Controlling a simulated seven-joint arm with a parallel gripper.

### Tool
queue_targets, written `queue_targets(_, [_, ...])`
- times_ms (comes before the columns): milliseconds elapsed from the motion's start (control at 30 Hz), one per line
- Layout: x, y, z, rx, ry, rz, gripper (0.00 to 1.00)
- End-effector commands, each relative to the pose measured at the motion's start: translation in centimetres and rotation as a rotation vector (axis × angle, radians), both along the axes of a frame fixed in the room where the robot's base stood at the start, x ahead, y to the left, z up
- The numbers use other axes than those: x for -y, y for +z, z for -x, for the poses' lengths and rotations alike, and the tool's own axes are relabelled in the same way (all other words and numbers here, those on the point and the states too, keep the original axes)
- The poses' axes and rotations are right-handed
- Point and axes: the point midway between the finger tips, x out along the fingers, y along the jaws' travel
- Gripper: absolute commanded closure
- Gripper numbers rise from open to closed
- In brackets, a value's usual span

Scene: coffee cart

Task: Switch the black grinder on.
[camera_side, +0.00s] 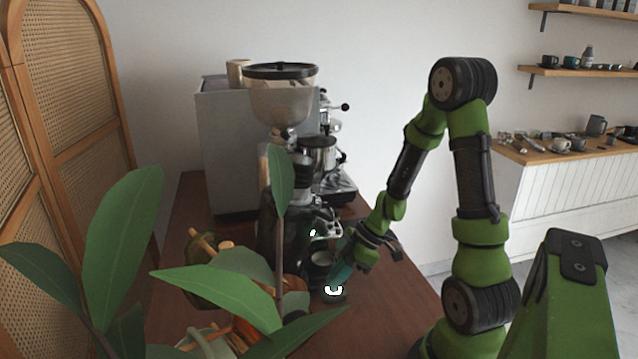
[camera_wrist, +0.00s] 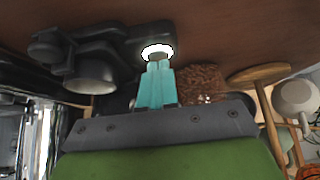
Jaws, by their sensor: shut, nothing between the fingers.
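The black grinder (camera_side: 268,225) stands on the brown counter in front of the grey espresso machine, with a clear hopper (camera_side: 281,100) on top. Leaves hide part of its body. A white glowing ring (camera_side: 333,291) shows low at its front. In the wrist view the ring (camera_wrist: 157,51) is bright on the dark grinder base (camera_wrist: 120,42). My gripper (camera_side: 338,280) is shut and empty, its teal fingers pointing down at the ring. In the wrist view my fingertips (camera_wrist: 158,66) overlap the ring's lower edge; I cannot tell whether they touch it.
The espresso machine (camera_side: 228,150) stands behind the grinder. Plant leaves (camera_side: 125,220) cover the front left. A brown grainy thing (camera_wrist: 200,82) and a wooden round-topped item (camera_wrist: 258,74) are close to my fingers. The counter (camera_side: 385,290) is clear on the right.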

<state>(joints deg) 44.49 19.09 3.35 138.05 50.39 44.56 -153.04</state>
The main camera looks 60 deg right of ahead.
Motion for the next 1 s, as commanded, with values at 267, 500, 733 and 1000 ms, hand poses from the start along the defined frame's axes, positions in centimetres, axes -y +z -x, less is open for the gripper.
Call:
queue_targets(267, [0.0,1.1,-0.1,0.003,0.001,0.001,1.0])
queue_targets(500, [0.0,2.3,0.0,0.001,0.0,0.001,1.0])
queue_targets(733, [0.0,3.0,0.0,0.003,0.001,0.001,1.0])
queue_targets(1000, [0.0,5.0,-0.1,0.003,0.001,0.002,1.0])
